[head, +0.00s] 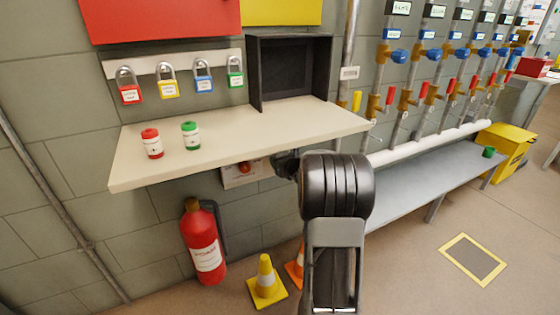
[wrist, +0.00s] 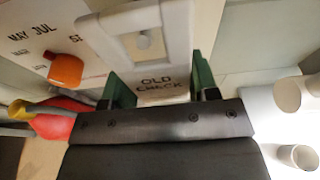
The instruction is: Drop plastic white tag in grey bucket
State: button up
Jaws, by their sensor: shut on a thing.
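In the wrist view, my gripper (wrist: 160,88) has its two green-tipped fingers on either side of a plastic white tag (wrist: 155,45). The tag has a raised frame with a small hole or peg in it, and its lower part reads "OLD CHECK". My gripper is shut on this tag. In the head view, the dark end of my arm reaches under the front of the shelf, and the tag cannot be made out there. No grey bucket can be made out in either view.
A red fire extinguisher (head: 203,245) stands below the cream shelf (head: 235,145), beside a yellow cone (head: 265,280). A white card with month names (wrist: 40,35) and an orange-red piece (wrist: 65,70) are close to the tag. A grey bench (head: 420,185) extends right; floor in front is open.

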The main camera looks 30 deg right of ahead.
jog(key=shift+s+a, duration=0.2)
jog(key=shift+s, duration=1.1)
jog(key=shift+s+a, duration=0.15)
jog(key=shift+s, duration=1.15)
